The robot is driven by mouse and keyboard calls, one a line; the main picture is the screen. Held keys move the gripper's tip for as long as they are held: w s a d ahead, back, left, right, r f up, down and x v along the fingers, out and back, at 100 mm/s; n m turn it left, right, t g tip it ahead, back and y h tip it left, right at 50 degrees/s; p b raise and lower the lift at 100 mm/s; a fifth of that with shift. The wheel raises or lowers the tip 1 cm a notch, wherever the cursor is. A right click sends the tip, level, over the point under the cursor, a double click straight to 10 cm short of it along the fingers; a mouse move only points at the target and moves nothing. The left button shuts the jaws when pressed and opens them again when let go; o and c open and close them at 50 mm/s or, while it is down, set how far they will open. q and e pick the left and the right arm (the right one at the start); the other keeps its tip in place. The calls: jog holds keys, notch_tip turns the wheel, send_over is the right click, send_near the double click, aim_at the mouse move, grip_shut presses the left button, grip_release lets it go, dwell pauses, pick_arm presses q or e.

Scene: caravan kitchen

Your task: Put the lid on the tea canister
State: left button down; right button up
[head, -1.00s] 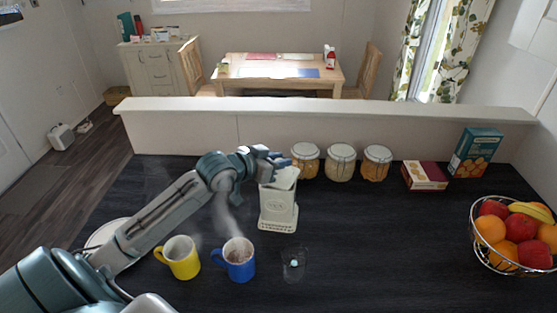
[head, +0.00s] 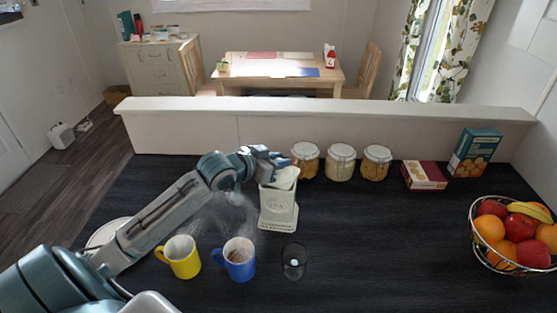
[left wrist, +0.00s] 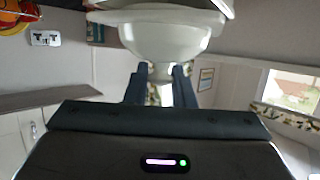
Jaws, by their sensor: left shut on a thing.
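The cream tea canister (head: 278,211) stands upright on the dark worktop in the head view, with lettering on its front. My left gripper (head: 272,158) is just above it, shut on the cream lid (head: 286,178). The lid appears tilted at the canister's mouth; I cannot tell whether they touch. In the left wrist view the lid (left wrist: 165,38) is a pale rounded shape beyond the fingers (left wrist: 160,88), which close on its near end. The gripper hides part of the lid. My right gripper is not in view.
A yellow mug (head: 181,258) and a blue mug (head: 237,261) stand in front, with a small dark see-through item (head: 294,262) beside them. Several jars (head: 341,164), boxes (head: 474,153) and a fruit basket (head: 476,246) stand behind and right. The right middle is clear.

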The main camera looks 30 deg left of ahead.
pick_arm(q)
jog(key=shift+p, duration=0.3)
jog(key=shift+f+b, duration=0.35)
jog(key=shift+f, duration=0.2)
dwell(0.4)
jog(key=c, duration=1.5)
grip_release()
